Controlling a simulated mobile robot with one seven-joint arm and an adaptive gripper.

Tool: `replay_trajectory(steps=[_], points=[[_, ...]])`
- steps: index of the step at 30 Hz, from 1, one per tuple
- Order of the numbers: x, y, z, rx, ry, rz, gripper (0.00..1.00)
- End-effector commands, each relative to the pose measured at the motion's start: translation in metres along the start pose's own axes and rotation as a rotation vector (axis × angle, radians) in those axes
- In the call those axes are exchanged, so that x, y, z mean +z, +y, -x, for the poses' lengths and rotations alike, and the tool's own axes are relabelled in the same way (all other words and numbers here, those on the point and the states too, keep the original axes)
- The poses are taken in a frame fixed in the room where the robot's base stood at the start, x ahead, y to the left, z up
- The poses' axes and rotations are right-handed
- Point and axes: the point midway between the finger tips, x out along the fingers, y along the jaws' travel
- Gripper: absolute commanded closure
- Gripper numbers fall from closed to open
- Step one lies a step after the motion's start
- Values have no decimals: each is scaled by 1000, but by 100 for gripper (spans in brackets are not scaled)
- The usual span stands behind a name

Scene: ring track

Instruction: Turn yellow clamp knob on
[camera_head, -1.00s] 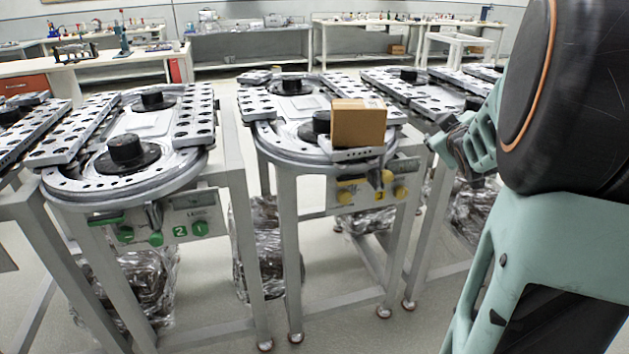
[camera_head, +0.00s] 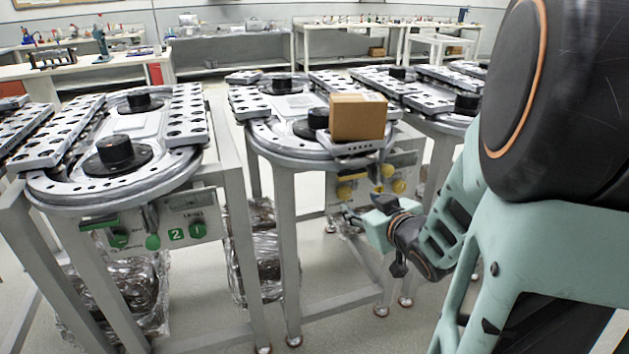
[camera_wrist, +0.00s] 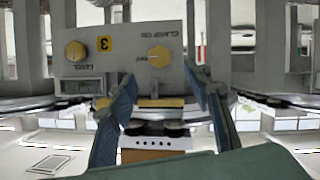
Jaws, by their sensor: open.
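The yellow clamp knob (camera_wrist: 159,56) is in the upside-down wrist view, on a grey panel (camera_wrist: 122,45) beside a word reading like "CLAMP". In the head view the clamp knob (camera_head: 345,192) is the left one on the panel under the middle track. My gripper (camera_head: 356,213) is low in front of that panel. In the wrist view my gripper (camera_wrist: 160,78) is open, its blue-green fingers spread either side of the clamp knob's line, with nothing between them. Contact with the knob cannot be told.
A brown box (camera_head: 357,116) rests on the middle track's near end, above the panel. The left track has a panel with green knobs (camera_head: 152,242). A metal table leg (camera_head: 286,255) stands left of my gripper.

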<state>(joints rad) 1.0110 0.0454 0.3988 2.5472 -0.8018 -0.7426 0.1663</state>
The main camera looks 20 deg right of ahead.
Motion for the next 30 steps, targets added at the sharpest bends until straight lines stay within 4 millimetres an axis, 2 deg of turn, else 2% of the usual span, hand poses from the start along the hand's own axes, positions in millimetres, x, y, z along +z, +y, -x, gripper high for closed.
replay_trajectory(steps=[5, 17, 18, 24, 30], points=[[-6, 0, -6, -7, 4, -5, 54], [-3, 1, -24, 1, -5, -1, 54], [3, -1, -38, 1, -1, 2, 54], [3, -1, -78, 1, -1, 2, 54], [2, 1, -100, 4, -1, 3, 54]])
